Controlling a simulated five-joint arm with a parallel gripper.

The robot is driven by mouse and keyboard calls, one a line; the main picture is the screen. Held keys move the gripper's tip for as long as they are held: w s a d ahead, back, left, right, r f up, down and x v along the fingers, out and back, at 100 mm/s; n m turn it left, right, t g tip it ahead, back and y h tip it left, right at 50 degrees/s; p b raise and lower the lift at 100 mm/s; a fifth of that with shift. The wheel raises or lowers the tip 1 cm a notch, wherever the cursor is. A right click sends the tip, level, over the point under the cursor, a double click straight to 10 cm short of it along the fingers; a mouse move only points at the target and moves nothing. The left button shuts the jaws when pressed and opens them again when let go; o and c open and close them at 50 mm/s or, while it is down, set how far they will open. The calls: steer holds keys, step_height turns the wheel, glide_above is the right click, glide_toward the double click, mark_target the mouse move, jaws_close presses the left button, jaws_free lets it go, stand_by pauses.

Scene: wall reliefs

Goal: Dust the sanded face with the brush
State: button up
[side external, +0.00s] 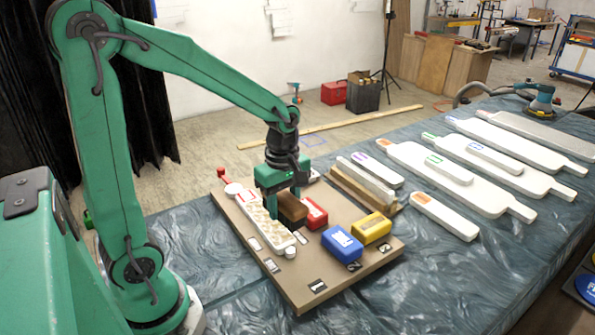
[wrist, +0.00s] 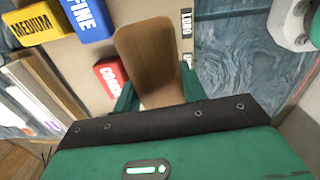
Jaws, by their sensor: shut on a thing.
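My gripper (side external: 284,198) is shut on a brown wooden block (side external: 293,208), which appears to be the brush. The block also shows between the green fingers in the wrist view (wrist: 150,55); its bristles are hidden. A long white piece with a patchy tan face (side external: 262,219) lies on the tan board (side external: 328,289), between round white end pieces. The brush is at this piece's right side, close to its edge; I cannot tell whether they touch. The face is not clearly visible in the wrist view.
Red (side external: 315,213), blue (side external: 342,243) and yellow (side external: 371,228) blocks stand on the board right of my gripper. White slats in a wooden rack (side external: 366,185) stand behind. Several white panels (side external: 445,180) lie on the blue-grey cloth at right.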

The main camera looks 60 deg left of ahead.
steer(key=shift+s+f, duration=0.1)
steer(key=shift+f, duration=0.05)
glide_above(285, 242)
steer(key=shift+a+f, duration=0.1)
steer(key=shift+f, duration=3)
steer(key=shift+a+f, duration=0.65)
steer(key=shift+f, duration=0.15)
steer(key=shift+c, duration=0.3)
steer(key=shift+w+a, duration=0.2)
steer(key=shift+a, duration=8.1)
steer(key=shift+s+d, duration=0.2)
steer(key=shift+d, duration=8.6)
steer(key=shift+d+r, duration=0.1)
steer(key=shift+d, duration=0.15)
steer(key=shift+a+r, duration=0.1)
steer(key=shift+r, duration=3.85)
